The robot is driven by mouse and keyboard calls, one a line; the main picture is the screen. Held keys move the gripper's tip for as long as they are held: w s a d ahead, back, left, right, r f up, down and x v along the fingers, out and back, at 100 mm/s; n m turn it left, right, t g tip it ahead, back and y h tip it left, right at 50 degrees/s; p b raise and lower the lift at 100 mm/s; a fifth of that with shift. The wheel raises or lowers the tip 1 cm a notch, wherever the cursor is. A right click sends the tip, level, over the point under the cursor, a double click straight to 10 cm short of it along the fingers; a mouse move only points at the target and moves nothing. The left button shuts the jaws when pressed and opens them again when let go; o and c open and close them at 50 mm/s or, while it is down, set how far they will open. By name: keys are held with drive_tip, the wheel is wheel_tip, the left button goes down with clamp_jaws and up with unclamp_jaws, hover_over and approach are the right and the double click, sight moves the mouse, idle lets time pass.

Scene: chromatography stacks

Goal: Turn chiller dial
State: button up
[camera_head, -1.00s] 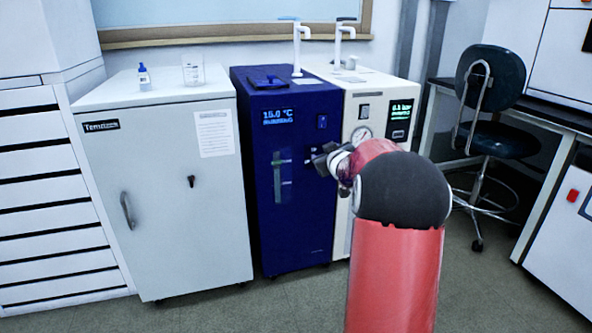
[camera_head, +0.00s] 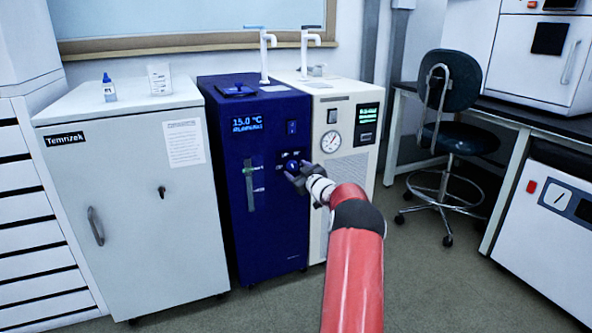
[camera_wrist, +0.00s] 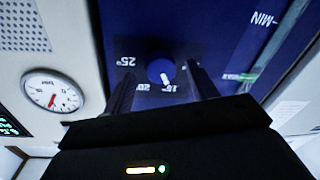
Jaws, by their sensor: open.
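The chiller (camera_head: 262,215) is a dark blue cabinet in the middle of the head view. Its screen (camera_head: 247,123) reads 15.0 °C. The dial (camera_head: 292,166) is a round blue knob with a white mark on the chiller's front. In the wrist view the dial (camera_wrist: 160,69) has labels 25°, 20° and 15° around it, and its white mark points toward the 15° label. My gripper (camera_head: 299,175) is open in front of the dial. In the wrist view my gripper (camera_wrist: 160,82) has one finger on each side of the dial, with no clear contact.
A cream unit (camera_head: 343,150) with a pressure gauge (camera_head: 331,142) stands directly right of the chiller. A white cabinet (camera_head: 135,215) stands on the left. A stool (camera_head: 450,130) and a dark bench are at the right.

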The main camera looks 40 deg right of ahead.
drive_tip(key=shift+w, duration=0.5)
drive_tip(key=c, duration=1)
drive_tip(key=shift+n, duration=0.3)
drive_tip(key=n+b, duration=0.3)
drive_tip(key=n, duration=0.2)
drive_tip(key=shift+f+g, duration=0.1)
drive_tip(key=shift+g, duration=0.2)
drive_tip(key=n+b, duration=0.3)
drive_tip(key=n, duration=0.2)
drive_tip(key=shift+n+h, duration=0.3)
drive_tip(key=shift+h, duration=0.1)
drive_tip(key=shift+a, duration=0.1)
